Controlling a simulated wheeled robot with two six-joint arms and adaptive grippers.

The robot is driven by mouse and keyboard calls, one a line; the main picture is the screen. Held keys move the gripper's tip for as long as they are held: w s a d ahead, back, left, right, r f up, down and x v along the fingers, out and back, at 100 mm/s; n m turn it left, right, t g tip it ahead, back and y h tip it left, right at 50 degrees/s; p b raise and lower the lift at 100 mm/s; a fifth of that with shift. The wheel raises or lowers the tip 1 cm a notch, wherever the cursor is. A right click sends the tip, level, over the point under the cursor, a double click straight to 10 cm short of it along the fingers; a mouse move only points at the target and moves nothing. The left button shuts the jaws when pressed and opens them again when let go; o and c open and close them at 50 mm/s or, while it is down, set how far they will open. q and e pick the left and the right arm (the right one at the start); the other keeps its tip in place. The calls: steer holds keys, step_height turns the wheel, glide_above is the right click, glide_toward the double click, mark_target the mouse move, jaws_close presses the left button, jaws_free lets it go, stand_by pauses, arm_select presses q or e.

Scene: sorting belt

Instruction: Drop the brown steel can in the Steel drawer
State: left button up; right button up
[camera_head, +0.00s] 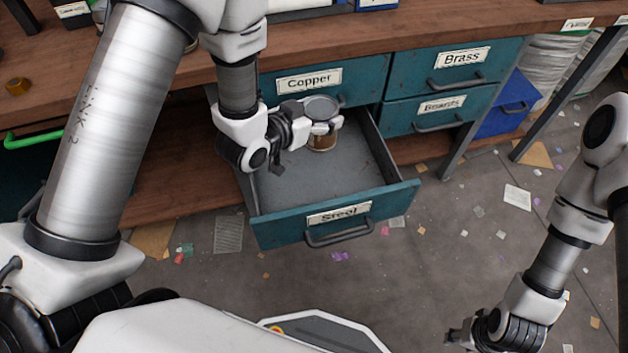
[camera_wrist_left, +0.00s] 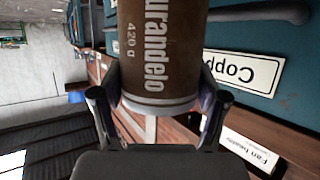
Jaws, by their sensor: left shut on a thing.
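The brown steel can (camera_head: 322,138) has a grey metal top and is over the far part of the open Steel drawer. My left gripper (camera_head: 326,124) is shut on the can near its top. In the left wrist view my left gripper (camera_wrist_left: 158,108) has a finger on each side of the brown can (camera_wrist_left: 160,50), whose label shows "420 g". The Steel drawer (camera_head: 340,212) is pulled out, with a grey floor and teal front. I cannot tell whether the can touches the drawer floor. My right gripper (camera_head: 462,338) is at the bottom right, over the floor, its fingers small and unclear.
The Copper drawer (camera_head: 355,90) is directly behind and above the can. The Brass drawer (camera_head: 415,72) and Boards drawer (camera_head: 470,108) are closed at right. The wooden worktop (camera_head: 340,45) runs above them. Paper scraps litter the floor.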

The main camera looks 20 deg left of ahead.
arm_select(q)
steer(key=shift+w+f+b, duration=0.1)
steer(key=shift+f+b, duration=0.2)
steer(key=shift+f, duration=0.55)
steer(key=shift+d+f+h, duration=0.1)
steer(key=shift+f+h, duration=0.2)
steer(key=w+f+b, duration=0.1)
steer(key=f+b, duration=0.1)
steer(key=f, duration=0.5)
steer(key=w+d+f+b, duration=0.1)
steer(key=w+f+b, duration=0.1)
steer(key=f, duration=0.5)
steer(key=shift+w+d+b, duration=0.25)
steer(key=shift+w+b, duration=0.05)
steer(key=shift+b, duration=0.2)
arm_select(e)
step_height(320, 180, down, 7)
arm_select(q)
steer(key=shift+f+b, duration=0.35)
steer(key=shift+f, duration=0.2)
arm_select(e)
steer(key=shift+f, duration=0.4)
arm_select(q)
steer(key=o, duration=1.1)
